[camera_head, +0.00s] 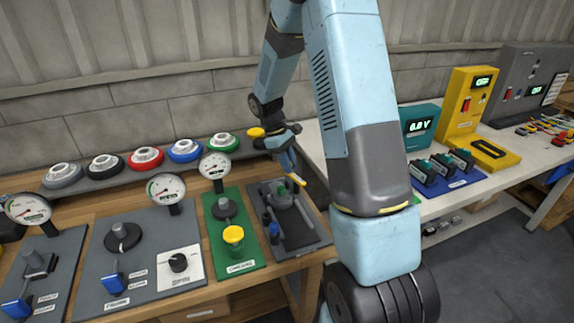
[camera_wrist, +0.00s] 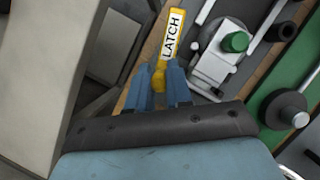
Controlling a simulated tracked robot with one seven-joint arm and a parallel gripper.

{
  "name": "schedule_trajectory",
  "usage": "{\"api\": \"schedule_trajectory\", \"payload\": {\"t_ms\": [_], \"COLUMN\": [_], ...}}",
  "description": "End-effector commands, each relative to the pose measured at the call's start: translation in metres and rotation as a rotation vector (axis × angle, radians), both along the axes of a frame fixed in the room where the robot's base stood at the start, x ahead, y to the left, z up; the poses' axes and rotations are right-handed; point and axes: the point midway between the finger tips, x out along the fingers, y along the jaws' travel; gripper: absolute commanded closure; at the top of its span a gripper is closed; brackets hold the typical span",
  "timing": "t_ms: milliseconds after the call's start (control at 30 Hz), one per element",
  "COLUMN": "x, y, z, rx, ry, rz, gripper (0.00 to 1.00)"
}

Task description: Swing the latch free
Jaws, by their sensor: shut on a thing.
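The latch (camera_wrist: 172,38) is a yellow bar with a white label reading LATCH, in the upper middle of the wrist view. My gripper (camera_wrist: 160,84) has its two blue fingers on either side of the latch's near yellow end and is shut on it. In the head view the yellow end of the latch (camera_head: 298,180) shows at the tip of my gripper (camera_head: 289,170). Beside the latch, a grey metal fixture (camera_wrist: 213,66) carries a green knob (camera_wrist: 236,42). The fixture sits on a dark grey board (camera_head: 312,240) at the bench's right end. The fingers partly hide the latch's near end.
A green board (camera_head: 249,250) with a yellow-capped part (camera_head: 233,234) lies left of the dark board. Gauges (camera_head: 166,187) and blue-handled levers (camera_head: 113,282) stand further left. A second bench (camera_head: 435,207) with instruments is at the right, beyond a gap. My arm hides part of it.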

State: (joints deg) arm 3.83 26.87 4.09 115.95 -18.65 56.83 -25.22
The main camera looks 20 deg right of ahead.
Motion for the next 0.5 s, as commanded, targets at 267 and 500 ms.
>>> {"api": "schedule_trajectory", "payload": {"t_ms": [267,500], "x": [0.0018,0.0017], "y": [-0.0041,-0.005], "z": [0.0004,0.0004], "rx": [0.0,0.0], "ry": [-0.002,-0.002], "rz": [-0.095,-0.118], "gripper": [1.0,1.0]}}
